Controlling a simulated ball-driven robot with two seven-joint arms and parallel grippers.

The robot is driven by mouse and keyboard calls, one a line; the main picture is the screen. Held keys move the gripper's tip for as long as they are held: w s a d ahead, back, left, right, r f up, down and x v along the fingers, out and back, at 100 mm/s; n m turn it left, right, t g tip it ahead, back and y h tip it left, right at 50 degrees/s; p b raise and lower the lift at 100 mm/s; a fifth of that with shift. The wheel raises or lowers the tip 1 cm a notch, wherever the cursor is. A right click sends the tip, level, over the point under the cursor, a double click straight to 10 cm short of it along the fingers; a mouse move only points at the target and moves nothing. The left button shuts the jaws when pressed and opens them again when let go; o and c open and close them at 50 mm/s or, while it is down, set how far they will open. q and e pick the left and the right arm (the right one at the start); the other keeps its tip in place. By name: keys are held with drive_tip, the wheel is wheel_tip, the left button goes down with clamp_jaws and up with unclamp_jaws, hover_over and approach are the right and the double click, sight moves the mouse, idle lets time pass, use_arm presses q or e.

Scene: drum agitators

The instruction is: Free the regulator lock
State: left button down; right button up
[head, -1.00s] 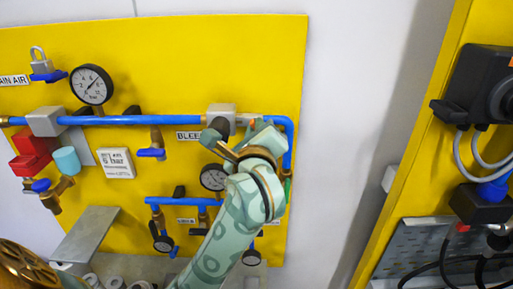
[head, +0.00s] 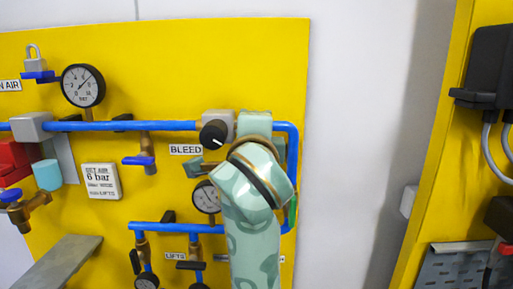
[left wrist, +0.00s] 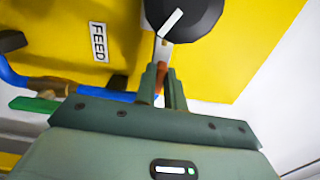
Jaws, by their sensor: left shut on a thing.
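The regulator is a grey block (head: 217,121) with a black round knob (head: 213,133) on the upper blue pipe, just right of the BLEED label. In the left wrist view the knob (left wrist: 183,16) shows a white pointer line. My left gripper is at the block's right side, its fingertips hidden behind my own wrist in the head view. In the left wrist view my left gripper (left wrist: 162,88) is shut on a small orange-red piece (left wrist: 159,84), apparently the lock, just below the knob beside a pale grey strip (left wrist: 162,52). My right gripper is not in view.
Blue pipes (head: 170,126) run across the yellow board. A small gauge (head: 206,197) sits below the regulator. Bare wall lies to the right.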

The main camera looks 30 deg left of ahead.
use_arm(q)
drive_tip(key=shift+n+b, duration=0.3)
drive_tip(key=shift+b, duration=0.05)
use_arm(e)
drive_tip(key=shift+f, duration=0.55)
use_arm(q)
drive_tip(key=c, duration=1.5)
unclamp_jaws()
